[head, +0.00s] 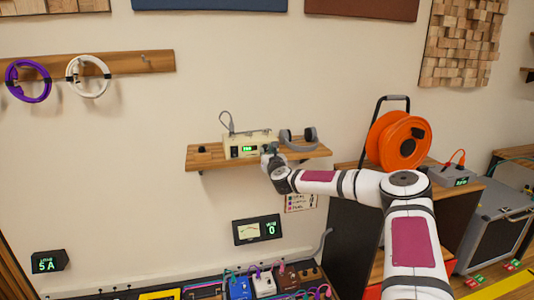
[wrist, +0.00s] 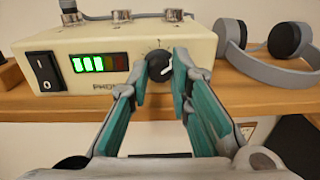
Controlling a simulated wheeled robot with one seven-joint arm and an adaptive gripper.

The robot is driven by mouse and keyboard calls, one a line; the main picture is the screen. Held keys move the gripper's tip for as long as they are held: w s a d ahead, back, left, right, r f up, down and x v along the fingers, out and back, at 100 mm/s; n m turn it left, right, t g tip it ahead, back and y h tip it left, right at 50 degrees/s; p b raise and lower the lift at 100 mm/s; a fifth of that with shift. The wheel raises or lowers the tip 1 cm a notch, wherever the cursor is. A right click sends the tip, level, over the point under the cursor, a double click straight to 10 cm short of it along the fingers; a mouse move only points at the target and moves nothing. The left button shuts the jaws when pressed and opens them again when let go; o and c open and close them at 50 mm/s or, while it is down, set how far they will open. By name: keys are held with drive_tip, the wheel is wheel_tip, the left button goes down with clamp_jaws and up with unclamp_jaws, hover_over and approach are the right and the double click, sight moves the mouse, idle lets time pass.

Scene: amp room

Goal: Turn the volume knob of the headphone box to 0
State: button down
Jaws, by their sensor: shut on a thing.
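The headphone box (wrist: 75,100) is a cream box on a wooden wall shelf; it also shows in the head view (head: 233,142). Its front has a black rocker switch (wrist: 44,71) at the left and a display with lit green bars (wrist: 98,63) beside it. The volume knob (wrist: 158,66) is black with a white mark, at the right of the front face. My gripper (wrist: 160,75) has its two teal fingers closed around the knob's sides. In the head view my gripper (head: 270,157) is at the box's right front, and the arm hides the knob.
Grey headphones (wrist: 270,50) rest on the shelf (head: 312,151) right of the box. A small black knob-like item (head: 201,149) is at the shelf's left. An orange cable reel (head: 398,140) stands further right. A meter reading 0 (head: 257,229) hangs below the shelf.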

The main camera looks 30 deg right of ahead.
drive_tip(key=n+b, duration=0.1)
drive_tip(key=n, duration=0.4)
drive_tip(key=n+b, duration=0.1)
drive_tip(key=n, duration=0.3)
drive_tip(key=shift+f+n, duration=0.1)
drive_tip(key=shift+n, duration=0.3)
drive_tip(key=n+b, duration=0.1)
drive_tip(key=n, duration=0.3)
drive_tip(key=shift+n+y, duration=0.3)
drive_tip(key=n+b, duration=0.2)
drive_tip(key=n, duration=0.3)
drive_tip(key=shift+n, duration=0.3)
drive_tip(key=n+b, duration=0.2)
drive_tip(key=n, duration=0.2)
drive_tip(key=shift+f+n, duration=0.1)
drive_tip(key=shift+n, duration=0.3)
drive_tip(key=n+b, duration=0.3)
drive_tip(key=n, duration=0.1)
drive_tip(key=shift+n+y, duration=0.3)
drive_tip(key=n+b, duration=0.3)
drive_tip(key=n, duration=0.1)
drive_tip(key=shift+f+n+b, duration=0.15)
drive_tip(key=shift+n+b, duration=0.15)
drive_tip(key=shift+b, duration=0.05)
drive_tip(key=n+b, duration=0.4)
drive_tip(key=shift+n, duration=0.3)
drive_tip(key=shift+d, duration=0.1)
